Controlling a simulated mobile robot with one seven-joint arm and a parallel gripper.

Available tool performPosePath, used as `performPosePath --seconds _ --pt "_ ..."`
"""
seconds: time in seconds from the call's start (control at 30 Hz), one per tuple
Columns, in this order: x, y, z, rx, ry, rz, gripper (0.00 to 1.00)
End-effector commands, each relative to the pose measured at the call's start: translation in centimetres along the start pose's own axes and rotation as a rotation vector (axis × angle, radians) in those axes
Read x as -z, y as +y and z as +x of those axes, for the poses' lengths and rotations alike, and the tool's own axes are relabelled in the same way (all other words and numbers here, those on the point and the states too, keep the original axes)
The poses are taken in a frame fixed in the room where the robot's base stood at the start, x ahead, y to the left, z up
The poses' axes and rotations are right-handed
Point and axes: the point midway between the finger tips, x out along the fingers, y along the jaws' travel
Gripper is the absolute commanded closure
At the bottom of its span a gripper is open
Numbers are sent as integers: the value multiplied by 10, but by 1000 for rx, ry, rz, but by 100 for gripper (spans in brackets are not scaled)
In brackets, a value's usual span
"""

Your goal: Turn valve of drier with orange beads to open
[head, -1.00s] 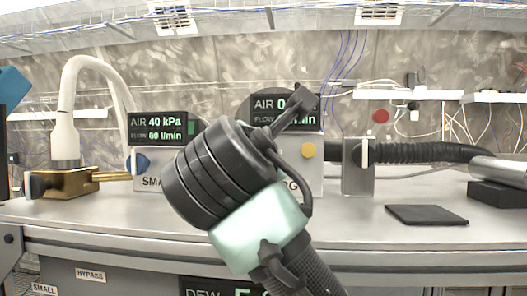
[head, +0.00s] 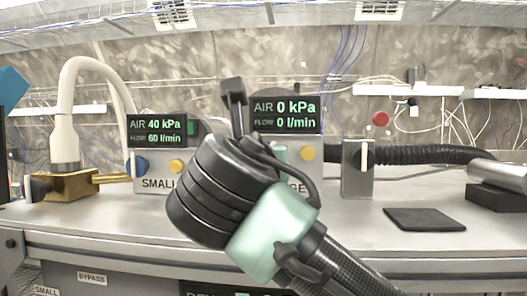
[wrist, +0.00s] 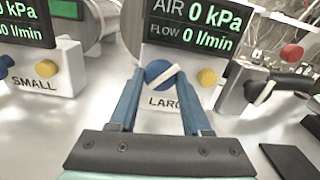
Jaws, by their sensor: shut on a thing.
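The box labelled LARGE (wrist: 143,62) carries a blue round valve knob (wrist: 153,70) with a white bar across it, slanting up to the right in the wrist view. My gripper (wrist: 160,75) has its two blue fingers on either side of this knob and is shut on it. In the head view my arm hides the knob, the fingers and part of the label. The display (head: 285,113) above reads AIR 0 kPa and FLOW 0 l/min. The box labelled SMALL (head: 158,183) has its own blue knob (head: 140,165); its display (head: 158,131) reads 40 kPa and 60 l/min. I see no orange beads.
Yellow buttons sit on the LARGE box (head: 308,153) and the SMALL box (head: 176,166). A metal block with a white lever (head: 358,172) and a black corrugated hose (head: 420,153) stand at right. A dark flat pad (head: 425,219) lies on the bench, with clear surface around it.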

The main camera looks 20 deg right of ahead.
Motion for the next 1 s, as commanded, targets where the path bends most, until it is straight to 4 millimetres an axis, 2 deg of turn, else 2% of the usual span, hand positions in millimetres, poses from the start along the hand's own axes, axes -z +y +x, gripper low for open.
performPosePath --seconds 0.6,1.0 --pt "-1 -2 0 1 5 -538 100" --pt "1 -2 0 1 6 -697 100"
